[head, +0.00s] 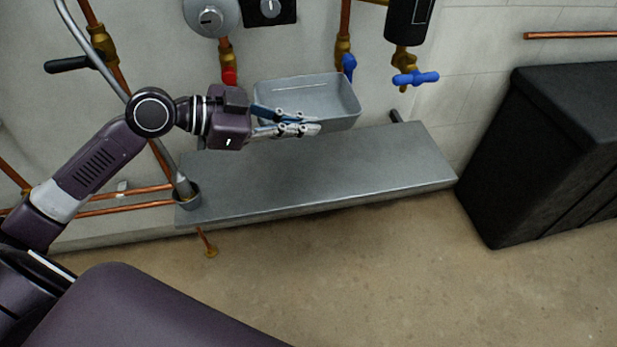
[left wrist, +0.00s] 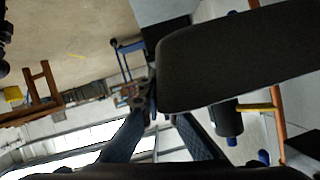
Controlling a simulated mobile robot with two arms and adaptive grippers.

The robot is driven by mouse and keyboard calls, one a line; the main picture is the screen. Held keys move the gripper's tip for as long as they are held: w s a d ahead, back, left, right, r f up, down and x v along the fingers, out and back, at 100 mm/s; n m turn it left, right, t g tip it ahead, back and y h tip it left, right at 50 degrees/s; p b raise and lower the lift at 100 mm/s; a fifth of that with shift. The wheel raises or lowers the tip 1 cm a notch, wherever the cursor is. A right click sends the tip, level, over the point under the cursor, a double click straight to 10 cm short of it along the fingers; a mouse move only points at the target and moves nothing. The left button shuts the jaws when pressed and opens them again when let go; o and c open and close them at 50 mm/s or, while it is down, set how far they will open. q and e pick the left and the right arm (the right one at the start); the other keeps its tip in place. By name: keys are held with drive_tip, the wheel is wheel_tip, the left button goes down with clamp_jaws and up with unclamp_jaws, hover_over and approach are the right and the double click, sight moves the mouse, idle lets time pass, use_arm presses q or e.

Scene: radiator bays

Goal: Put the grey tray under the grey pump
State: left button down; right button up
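The grey tray (head: 338,92) is an open, rounded box above the back of the grey bench, below the wall pipes. My left gripper (head: 305,128) is at the tray's near side, its fingers closed on the wall; the tray looks held up and slightly tilted. In the left wrist view, a large dark surface, seemingly the tray (left wrist: 235,60), reaches to the fingertips (left wrist: 158,105). The round grey pump (head: 210,17) is at the top, left of the tray, partly cut off. My right gripper is not in view.
The bench top (head: 320,175) is bare. A red valve (head: 229,76) hangs under the pump; blue valves (head: 415,78) and (head: 349,64) are farther right. A black box (head: 545,150) stands at right. A bent grey pipe (head: 110,75) rises at left.

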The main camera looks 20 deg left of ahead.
use_arm(q)
drive_tip(key=b, duration=0.3)
hover_over(305, 198)
wheel_tip(305, 198, down, 15)
drive_tip(key=shift+f, duration=0.2)
drive_tip(key=shift+f+b, duration=0.4)
drive_tip(key=shift+f, duration=1.4)
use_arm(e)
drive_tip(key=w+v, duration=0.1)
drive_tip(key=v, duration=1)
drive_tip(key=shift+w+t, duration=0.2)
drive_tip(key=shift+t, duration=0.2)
use_arm(q)
drive_tip(key=shift+f, duration=0.1)
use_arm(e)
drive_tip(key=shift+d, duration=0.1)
use_arm(q)
drive_tip(key=c, duration=2.2)
unclamp_jaws()
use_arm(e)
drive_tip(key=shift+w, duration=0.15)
use_arm(q)
drive_tip(key=shift+o, duration=0.2)
